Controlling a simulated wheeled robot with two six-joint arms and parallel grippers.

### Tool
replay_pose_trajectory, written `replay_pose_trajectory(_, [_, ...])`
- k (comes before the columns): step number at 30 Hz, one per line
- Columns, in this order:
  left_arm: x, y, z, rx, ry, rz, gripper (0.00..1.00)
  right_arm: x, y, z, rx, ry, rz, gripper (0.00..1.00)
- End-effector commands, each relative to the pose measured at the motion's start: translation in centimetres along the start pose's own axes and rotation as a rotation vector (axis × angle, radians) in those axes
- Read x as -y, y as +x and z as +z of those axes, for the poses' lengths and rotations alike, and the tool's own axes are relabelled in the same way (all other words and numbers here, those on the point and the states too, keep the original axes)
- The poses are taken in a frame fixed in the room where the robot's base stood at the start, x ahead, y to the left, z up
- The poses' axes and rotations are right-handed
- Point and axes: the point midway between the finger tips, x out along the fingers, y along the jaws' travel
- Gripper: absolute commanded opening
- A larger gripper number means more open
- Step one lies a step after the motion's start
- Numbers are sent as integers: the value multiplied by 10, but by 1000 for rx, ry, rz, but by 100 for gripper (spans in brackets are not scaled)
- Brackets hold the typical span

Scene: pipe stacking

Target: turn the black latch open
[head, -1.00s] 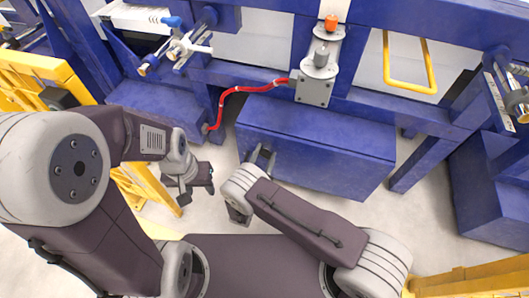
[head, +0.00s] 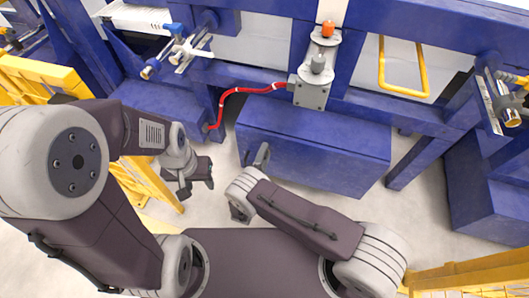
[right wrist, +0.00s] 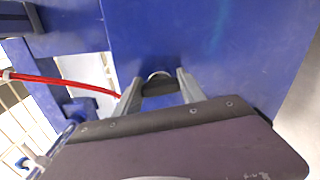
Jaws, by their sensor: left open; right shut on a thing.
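The black latch (right wrist: 159,88) shows in the right wrist view as a small dark rounded piece between my right fingers, in front of a blue surface. My right gripper (right wrist: 158,84) is shut on it, with one finger on each side. In the head view my right gripper (head: 262,158) is at the front face of the large blue box, and the latch cannot be made out there. My left gripper (head: 196,186) is open and empty over the floor, left of the right gripper.
The large blue box (head: 318,148) fills the middle, below a blue frame. A red hose (head: 240,91) runs to a grey fitting (head: 312,92) with an orange top. A yellow handle (head: 403,70) is at the upper right. Yellow structures stand at left and lower right.

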Motion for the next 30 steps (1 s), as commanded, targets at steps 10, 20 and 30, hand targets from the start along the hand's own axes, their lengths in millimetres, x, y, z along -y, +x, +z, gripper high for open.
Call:
replay_pose_trajectory(10, [0, -6, -1, 0, 0, 0, 46, 0, 0, 0, 1, 149, 0, 7])
replay_pose_trajectory(20, [0, -7, -1, 0, 0, 0, 46, 1, 0, 0, 1, 185, -1, 7])
replay_pose_trajectory(30, [0, -7, -1, 0, 0, 0, 46, 1, 0, 0, 1, 185, -1, 61])
